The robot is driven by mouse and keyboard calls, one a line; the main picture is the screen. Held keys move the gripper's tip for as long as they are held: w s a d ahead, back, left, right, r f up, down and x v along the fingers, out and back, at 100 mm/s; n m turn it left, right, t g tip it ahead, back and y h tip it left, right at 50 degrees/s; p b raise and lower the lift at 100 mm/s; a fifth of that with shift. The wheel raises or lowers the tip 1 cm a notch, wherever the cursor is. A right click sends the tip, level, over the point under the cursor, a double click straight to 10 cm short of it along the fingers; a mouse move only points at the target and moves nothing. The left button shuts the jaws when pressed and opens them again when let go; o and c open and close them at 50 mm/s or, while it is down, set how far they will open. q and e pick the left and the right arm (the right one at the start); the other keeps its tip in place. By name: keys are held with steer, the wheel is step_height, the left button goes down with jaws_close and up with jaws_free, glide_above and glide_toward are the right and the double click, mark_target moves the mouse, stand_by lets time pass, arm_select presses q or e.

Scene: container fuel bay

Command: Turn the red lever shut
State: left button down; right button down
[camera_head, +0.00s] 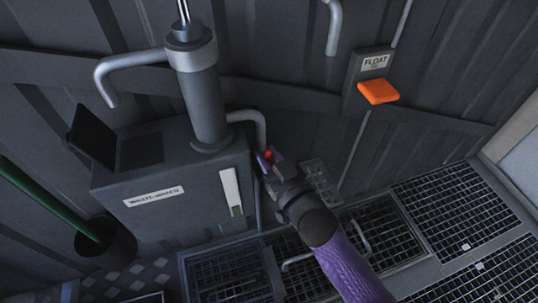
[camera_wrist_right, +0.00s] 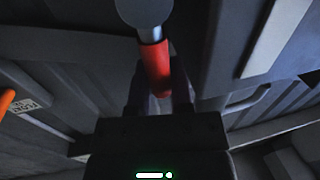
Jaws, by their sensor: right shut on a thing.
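The red lever (camera_wrist_right: 157,68) shows in the right wrist view as a red grip on a grey stem, running between my right gripper's fingers. The gripper's fingers (camera_wrist_right: 159,95) are dark in the right wrist view. The lever's pivot is hard to make out in the head view. My left gripper is not in view.
A grey tank (camera_head: 165,215) with a label and a hand pump (camera_head: 203,100) stands left of my gripper. An orange float switch (camera_head: 378,92) is on the wall to the right. Metal floor grates (camera_head: 455,205) lie lower right. A green pole (camera_head: 45,195) stands in a dark bin.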

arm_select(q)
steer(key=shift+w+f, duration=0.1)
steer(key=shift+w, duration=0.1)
arm_select(e)
steer(key=shift+f, duration=0.1)
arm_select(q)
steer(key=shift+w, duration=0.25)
